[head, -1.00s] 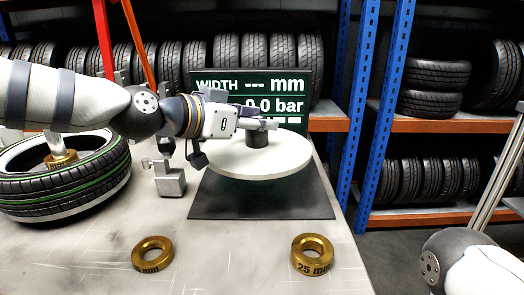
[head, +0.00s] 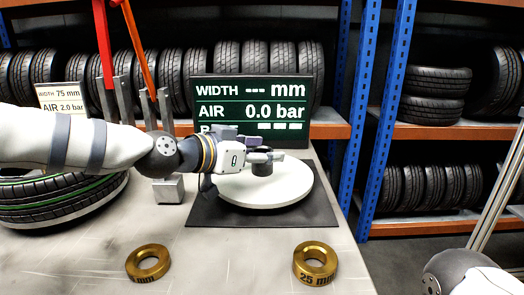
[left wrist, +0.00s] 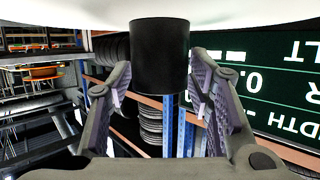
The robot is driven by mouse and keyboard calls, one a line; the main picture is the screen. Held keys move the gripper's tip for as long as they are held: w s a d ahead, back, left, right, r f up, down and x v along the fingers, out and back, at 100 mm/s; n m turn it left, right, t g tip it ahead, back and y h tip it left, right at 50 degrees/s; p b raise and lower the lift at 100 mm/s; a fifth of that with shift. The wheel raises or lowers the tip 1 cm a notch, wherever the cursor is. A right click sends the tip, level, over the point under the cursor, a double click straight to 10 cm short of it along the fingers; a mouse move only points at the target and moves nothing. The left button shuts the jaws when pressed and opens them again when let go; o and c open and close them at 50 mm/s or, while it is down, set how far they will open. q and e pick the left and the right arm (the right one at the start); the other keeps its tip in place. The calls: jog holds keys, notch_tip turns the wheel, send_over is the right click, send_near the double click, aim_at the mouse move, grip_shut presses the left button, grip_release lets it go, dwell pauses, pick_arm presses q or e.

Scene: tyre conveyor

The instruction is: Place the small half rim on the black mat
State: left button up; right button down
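The small half rim (head: 240,190) is a white disc with a black hub standing up from its middle. It is over the black mat (head: 318,213), with mat showing in front and at both sides. It lies on the mat or very close above it; I cannot tell which. My right gripper is out of view.
Two gold rings lie in front on the table, one at left (head: 132,268) and one marked 25 mm (head: 314,276). A grey block (head: 168,190) stands left of the mat. A tyre (head: 55,205) is at far left, partly behind my arm. A display (head: 250,100) stands behind the mat.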

pick_arm(q)
jog(key=shift+r, duration=0.3)
jog(key=p+v, duration=0.1)
jog(key=v, duration=1.1)
jog(key=shift+p, duration=0.4)
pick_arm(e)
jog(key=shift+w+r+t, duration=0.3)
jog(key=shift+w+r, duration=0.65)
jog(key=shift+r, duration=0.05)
